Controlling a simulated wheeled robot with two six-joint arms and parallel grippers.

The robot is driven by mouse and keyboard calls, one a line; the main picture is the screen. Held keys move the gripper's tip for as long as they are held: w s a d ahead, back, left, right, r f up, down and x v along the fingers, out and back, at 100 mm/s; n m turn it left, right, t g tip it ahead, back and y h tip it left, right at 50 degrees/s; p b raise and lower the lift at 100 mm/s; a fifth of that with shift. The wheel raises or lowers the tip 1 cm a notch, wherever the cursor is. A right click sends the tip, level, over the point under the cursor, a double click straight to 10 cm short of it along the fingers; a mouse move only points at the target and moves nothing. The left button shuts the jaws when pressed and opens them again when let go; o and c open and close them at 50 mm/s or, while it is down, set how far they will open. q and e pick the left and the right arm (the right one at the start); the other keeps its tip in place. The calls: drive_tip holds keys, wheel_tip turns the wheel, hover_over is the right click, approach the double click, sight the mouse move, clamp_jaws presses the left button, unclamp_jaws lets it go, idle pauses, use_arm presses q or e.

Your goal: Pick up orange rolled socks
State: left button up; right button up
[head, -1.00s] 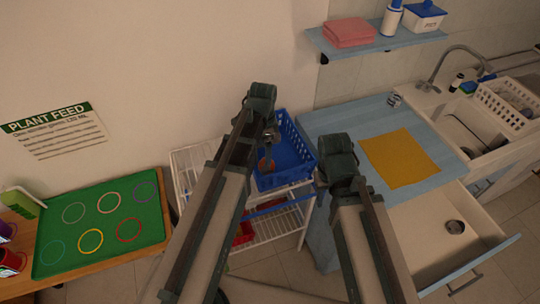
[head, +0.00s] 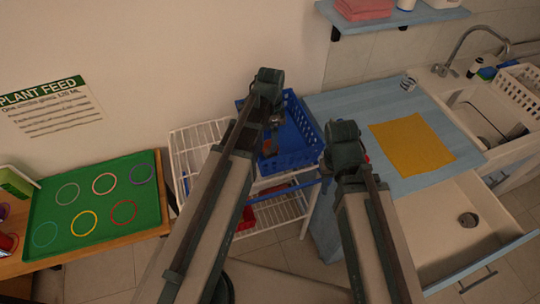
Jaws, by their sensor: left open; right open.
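A small orange-brown thing (head: 268,147), perhaps the orange rolled socks, shows inside the blue basket (head: 297,150) on the white wire rack. My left arm hides much of it, so its shape is unclear. My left gripper (head: 274,124) is open over the basket, just above the orange-brown thing in the picture, and holds nothing that I can see. My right arm (head: 345,150) reaches up between the rack and the counter. Its gripper is hidden behind the arm.
The white wire rack (head: 186,150) holds red items lower down. A blue counter with a yellow cloth (head: 411,145) and an open drawer (head: 450,215) stand to the right. A green tray with colored rings (head: 150,212) lies on the left table. A blue shelf (head: 400,19) hangs above.

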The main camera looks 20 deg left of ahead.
sight(267, 151)
use_arm(q)
drive_tip(key=shift+f+b, duration=0.75)
drive_tip(key=shift+f, duration=0.5)
use_arm(e)
drive_tip(key=shift+f, duration=1.3)
use_arm(q)
wheel_tip(267, 151, down, 5)
drive_tip(key=b, duration=0.5)
drive_tip(key=shift+s+a+f, duration=0.1)
drive_tip(key=shift+f, duration=0.05)
use_arm(e)
wheel_tip(267, 151, down, 5)
drive_tip(key=shift+f, duration=0.1)
use_arm(q)
drive_tip(key=c, duration=1)
